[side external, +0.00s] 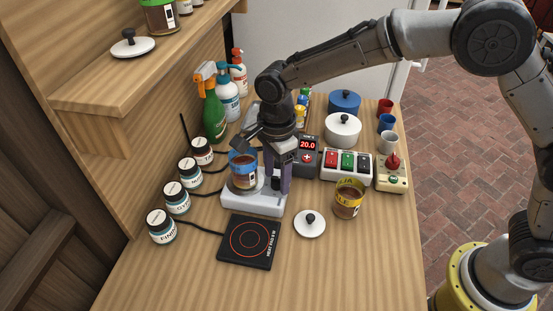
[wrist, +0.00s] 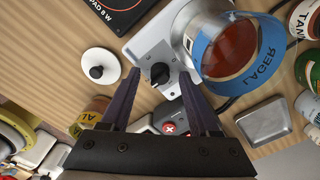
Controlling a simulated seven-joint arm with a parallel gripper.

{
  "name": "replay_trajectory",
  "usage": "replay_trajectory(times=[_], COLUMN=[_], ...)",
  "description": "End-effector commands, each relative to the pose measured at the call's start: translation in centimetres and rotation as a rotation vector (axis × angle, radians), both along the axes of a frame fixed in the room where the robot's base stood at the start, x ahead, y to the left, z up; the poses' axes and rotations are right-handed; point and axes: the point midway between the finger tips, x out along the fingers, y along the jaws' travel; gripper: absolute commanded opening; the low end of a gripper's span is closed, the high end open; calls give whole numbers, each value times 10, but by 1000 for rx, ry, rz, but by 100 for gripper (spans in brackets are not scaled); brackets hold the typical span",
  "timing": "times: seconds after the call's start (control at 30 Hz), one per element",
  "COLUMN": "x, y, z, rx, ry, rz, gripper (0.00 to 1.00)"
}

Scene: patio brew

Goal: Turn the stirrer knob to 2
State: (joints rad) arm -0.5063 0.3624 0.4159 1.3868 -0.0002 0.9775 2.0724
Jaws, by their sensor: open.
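The stirrer (side external: 265,206) is a white unit on the table; it also shows in the wrist view (wrist: 143,46). A beaker with a blue LAGER band (wrist: 237,50) and brown liquid stands on it. The black stirrer knob (wrist: 160,73) is on the right part of the unit, beside the beaker. My gripper (wrist: 157,80) is open, with its two purple fingers on either side of the knob and apart from each other. In the side view my gripper (side external: 279,178) points down at the unit and partly hides the knob. I cannot read the knob's setting.
A hot plate (side external: 249,241) lies in front of the stirrer. A white lid (side external: 310,223) and a yellow-banded beaker (side external: 348,199) stand to the right. A display reading 20.0 (side external: 308,145) and a button box (side external: 347,165) stand behind. Several jars (side external: 177,197) line the left. The front table is clear.

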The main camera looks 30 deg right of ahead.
Motion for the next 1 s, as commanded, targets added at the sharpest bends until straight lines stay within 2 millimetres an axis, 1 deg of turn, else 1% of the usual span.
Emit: replay_trajectory(times=[0.17, 0.4, 0.6, 0.7, 0.8, 1.0], x=[1, 1, 1, 1, 1, 0], y=[1, 1, 0, 0, 0, 0], z=[25, 78, 114, 126, 133, 137], rx=[3, 4, 3, 3, 2, 1], ry=[-5, -7, -5, -5, -4, -3], rz=[0, 0, 0, 0, 0, 0], gripper=[62, 62, 62, 62, 62, 62])
